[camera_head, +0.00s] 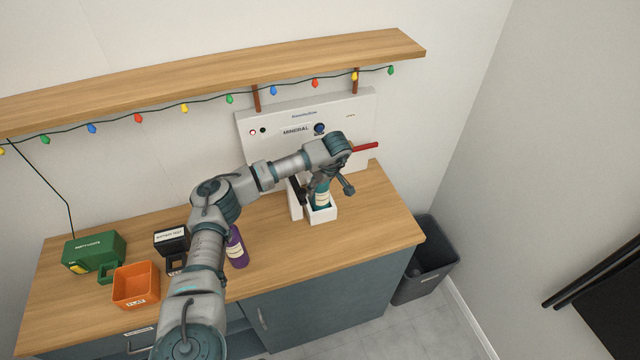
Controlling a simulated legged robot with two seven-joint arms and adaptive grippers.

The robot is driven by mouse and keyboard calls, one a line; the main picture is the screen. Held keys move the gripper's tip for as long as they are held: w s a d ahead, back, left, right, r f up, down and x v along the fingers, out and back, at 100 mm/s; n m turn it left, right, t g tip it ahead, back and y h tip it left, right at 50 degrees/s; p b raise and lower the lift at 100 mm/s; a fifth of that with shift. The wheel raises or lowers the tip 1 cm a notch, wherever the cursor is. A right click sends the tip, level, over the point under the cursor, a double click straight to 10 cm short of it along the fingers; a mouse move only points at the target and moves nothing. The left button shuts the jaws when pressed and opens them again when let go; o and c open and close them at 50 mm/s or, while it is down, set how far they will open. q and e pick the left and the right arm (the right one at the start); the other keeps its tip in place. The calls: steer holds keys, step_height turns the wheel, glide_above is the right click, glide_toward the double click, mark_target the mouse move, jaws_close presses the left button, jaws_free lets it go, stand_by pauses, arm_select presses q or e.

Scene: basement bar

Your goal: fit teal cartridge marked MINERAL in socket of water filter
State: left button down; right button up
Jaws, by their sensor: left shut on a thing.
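The teal cartridge (321,200) with a pale label stands roughly upright at the white socket (321,217) of the water filter. Its lower end is hidden by the socket's front wall, so I cannot tell how deep it sits. The filter's white panel (275,150), marked MINERAL, stands at the back of the counter with a red lever (365,147) at its right. My left gripper (322,186) reaches down from above and is shut on the cartridge's upper part. My right gripper is not in view.
A green box (95,250), an orange bin (136,286) and a black box (172,241) stand on the left of the wooden counter (370,230). A shelf (220,72) with string lights hangs above. A dark bin (428,270) stands right.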

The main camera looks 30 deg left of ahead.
arm_select(q)
steer(key=c, duration=0.7)
jaws_free()
steer(key=o, duration=0.4)
steer(key=shift+s+a+f, duration=0.1)
steer(key=shift+a, duration=0.15)
steer(key=shift+o, duration=0.4)
steer(key=shift+a, duration=0.25)
steer(key=v, duration=1.1)
steer(key=shift+d, duration=0.1)
steer(key=shift+d+r, duration=0.15)
steer(key=shift+r, duration=0.15)
steer(key=shift+d+r, duration=0.15)
steer(key=shift+d, duration=0.1)
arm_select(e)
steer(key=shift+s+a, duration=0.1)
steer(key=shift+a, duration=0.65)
